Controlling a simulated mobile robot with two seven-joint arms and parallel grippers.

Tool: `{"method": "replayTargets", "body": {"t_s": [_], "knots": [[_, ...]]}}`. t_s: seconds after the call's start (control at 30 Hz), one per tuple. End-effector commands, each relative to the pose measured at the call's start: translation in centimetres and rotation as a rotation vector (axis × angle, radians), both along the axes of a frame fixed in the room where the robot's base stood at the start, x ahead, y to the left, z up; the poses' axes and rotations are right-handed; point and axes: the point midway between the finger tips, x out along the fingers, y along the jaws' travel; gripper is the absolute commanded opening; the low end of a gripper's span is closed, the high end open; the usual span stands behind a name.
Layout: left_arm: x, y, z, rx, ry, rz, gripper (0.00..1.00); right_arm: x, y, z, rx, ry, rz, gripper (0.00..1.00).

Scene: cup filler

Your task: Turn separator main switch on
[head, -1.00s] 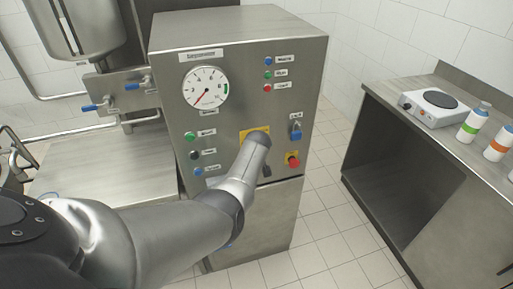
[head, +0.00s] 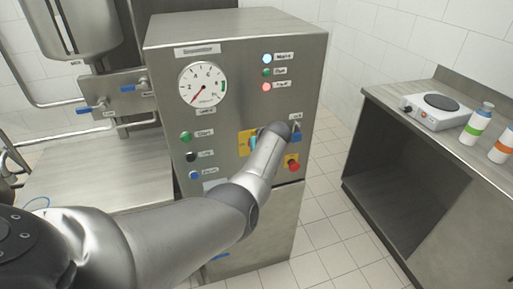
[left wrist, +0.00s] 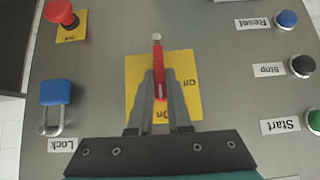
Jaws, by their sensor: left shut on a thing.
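The separator cabinet (head: 225,120) is a steel box with a panel of gauge, lamps and buttons. Its main switch is a red handle (left wrist: 158,65) on a yellow plate (left wrist: 190,100), marked On and Off, in the left wrist view. My left gripper (left wrist: 160,88) is shut on the red handle, one finger on each side. The handle lies in line with the fingers, with the On label near their base. In the head view my left arm hides the handle and fingers; part of the yellow plate (head: 243,143) shows. My right gripper is out of view.
A blue padlock (left wrist: 55,92) and a red emergency knob (left wrist: 60,12) sit beside the plate. Start (left wrist: 315,121), Stop (left wrist: 302,66) and Reset (left wrist: 287,18) buttons are on its other side. A bench with a hot plate (head: 436,110) and bottles stands right.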

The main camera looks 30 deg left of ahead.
Motion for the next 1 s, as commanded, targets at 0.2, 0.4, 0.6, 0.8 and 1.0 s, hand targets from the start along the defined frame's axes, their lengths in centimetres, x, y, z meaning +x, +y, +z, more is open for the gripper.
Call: {"method": "replayTargets", "body": {"t_s": [0.2,0.4,0.6,0.8,1.0], "knots": [[0.0,0.0,0.0,0.002,0.002,-0.001,0.27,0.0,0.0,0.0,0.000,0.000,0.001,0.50],[0.0,0.0,0.0,0.000,0.001,-0.001,0.46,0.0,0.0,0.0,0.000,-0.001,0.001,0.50],[0.0,0.0,0.0,0.000,0.001,-0.001,0.46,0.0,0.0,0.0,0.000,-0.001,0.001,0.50],[-0.3,-0.4,0.5,0.001,0.001,-0.001,0.46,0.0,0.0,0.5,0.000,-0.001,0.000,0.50],[-1.2,-1.5,2.0,0.000,0.000,-0.001,0.46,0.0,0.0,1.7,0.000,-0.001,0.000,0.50]]}}
